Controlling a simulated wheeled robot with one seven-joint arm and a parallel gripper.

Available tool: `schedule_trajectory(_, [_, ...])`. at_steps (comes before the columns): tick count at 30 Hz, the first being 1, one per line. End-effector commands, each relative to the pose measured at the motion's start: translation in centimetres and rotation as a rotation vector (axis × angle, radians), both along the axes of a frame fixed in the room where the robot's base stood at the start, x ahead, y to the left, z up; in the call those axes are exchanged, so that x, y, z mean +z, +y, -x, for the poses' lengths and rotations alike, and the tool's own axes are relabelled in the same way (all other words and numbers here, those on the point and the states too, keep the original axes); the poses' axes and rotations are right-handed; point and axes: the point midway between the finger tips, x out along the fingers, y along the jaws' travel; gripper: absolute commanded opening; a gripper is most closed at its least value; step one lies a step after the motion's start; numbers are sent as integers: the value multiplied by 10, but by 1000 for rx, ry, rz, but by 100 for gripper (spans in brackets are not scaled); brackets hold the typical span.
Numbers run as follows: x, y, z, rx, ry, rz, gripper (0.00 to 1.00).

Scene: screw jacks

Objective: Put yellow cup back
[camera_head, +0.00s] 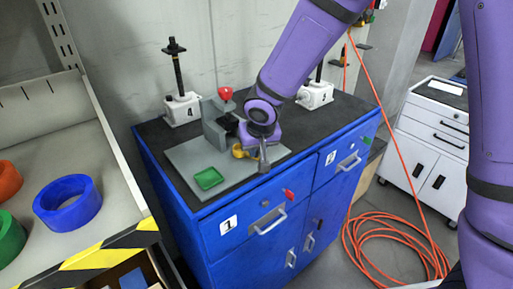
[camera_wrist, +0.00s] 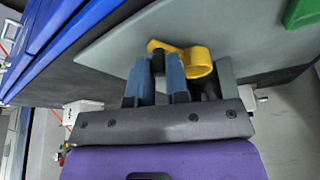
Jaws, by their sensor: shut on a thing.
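The yellow cup (camera_head: 239,151) is at the grey plate (camera_head: 185,155) on top of the blue cabinet, partly hidden by my gripper (camera_head: 262,150). In the wrist view the yellow cup (camera_wrist: 199,62) shows as a ring with a short handle-like part reaching left. My gripper (camera_wrist: 158,65) is shut on that handle part, with its two blue-grey fingers close together. Whether the cup touches the plate is hard to tell. A green square tray (camera_head: 209,178) lies on the plate to the left of the cup and also shows in the wrist view (camera_wrist: 303,14).
A grey fixture (camera_head: 213,122) with a red knob (camera_head: 225,93) stands just behind the cup. Screw jacks stand at the back left (camera_head: 182,108) and back right (camera_head: 316,95) of the blue cabinet (camera_head: 235,225). The dark cabinet top is clear towards the right.

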Motion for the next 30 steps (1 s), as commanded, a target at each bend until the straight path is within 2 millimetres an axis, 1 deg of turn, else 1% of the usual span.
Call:
schedule_trajectory(7, [-3, 0, 0, 1, 1, 1, 0])
schedule_trajectory(8, [-3, 0, 0, 0, 1, 0, 18])
schedule_trajectory(9, [-3, 0, 0, 0, 1, 0, 27])
schedule_trajectory(11, [-3, 0, 0, 0, 1, 0, 41])
schedule_trajectory(19, [-2, 0, 0, -1, 0, 0, 41])
schedule_trajectory(22, [1, 0, 0, -2, -1, -1, 41])
schedule_trajectory(26, [14, -1, 4, -3, -3, -2, 41])
schedule_trajectory(30, [37, -3, 12, -3, -4, -3, 41])
